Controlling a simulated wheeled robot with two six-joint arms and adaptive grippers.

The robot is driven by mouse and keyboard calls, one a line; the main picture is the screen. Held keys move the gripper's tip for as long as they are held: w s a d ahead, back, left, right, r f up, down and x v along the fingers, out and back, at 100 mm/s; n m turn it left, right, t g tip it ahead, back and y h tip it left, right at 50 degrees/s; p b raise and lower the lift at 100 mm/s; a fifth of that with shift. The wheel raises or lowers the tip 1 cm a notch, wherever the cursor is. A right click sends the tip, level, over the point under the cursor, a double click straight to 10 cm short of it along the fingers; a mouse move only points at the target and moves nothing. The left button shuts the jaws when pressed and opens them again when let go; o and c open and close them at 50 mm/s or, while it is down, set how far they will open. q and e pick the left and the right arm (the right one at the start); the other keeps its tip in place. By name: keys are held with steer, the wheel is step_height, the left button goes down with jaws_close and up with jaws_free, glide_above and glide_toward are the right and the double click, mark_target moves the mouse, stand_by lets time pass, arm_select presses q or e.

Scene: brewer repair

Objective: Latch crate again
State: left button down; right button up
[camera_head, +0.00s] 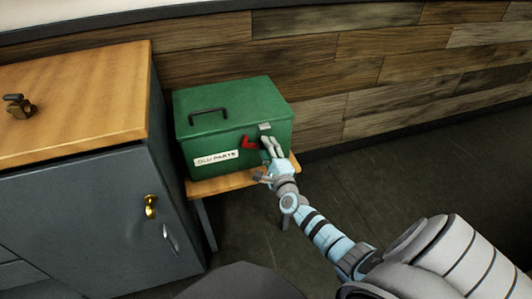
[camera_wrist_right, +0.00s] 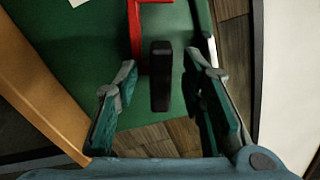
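The green crate (camera_head: 225,138) stands with its lid down, a black handle (camera_head: 209,113) on top and an "OLD PARTS" label (camera_head: 216,158) on its front. A red latch part (camera_head: 248,142) shows on the front face, right of the label; a small light metal piece (camera_head: 264,127) sits at the lid's front edge. My right gripper (camera_head: 266,161) is at the crate's front right. In the wrist view it is open, its fingers on either side of a black bar (camera_wrist_right: 160,76) beside the red part (camera_wrist_right: 136,38), with gaps on both sides. My left gripper is out of view.
The crate rests on a small wooden stand (camera_head: 228,184). A grey cabinet (camera_head: 95,215) with a wooden top stands close on the left, with a brass knob (camera_head: 151,206) and a brass object (camera_head: 18,105) on top. A plank wall is behind. Floor at right is clear.

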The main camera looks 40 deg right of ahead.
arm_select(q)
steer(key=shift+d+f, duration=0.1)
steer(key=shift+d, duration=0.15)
arm_select(e)
steer(key=shift+w+d, duration=0.15)
steer(key=shift+w, duration=0.25)
jaws_close()
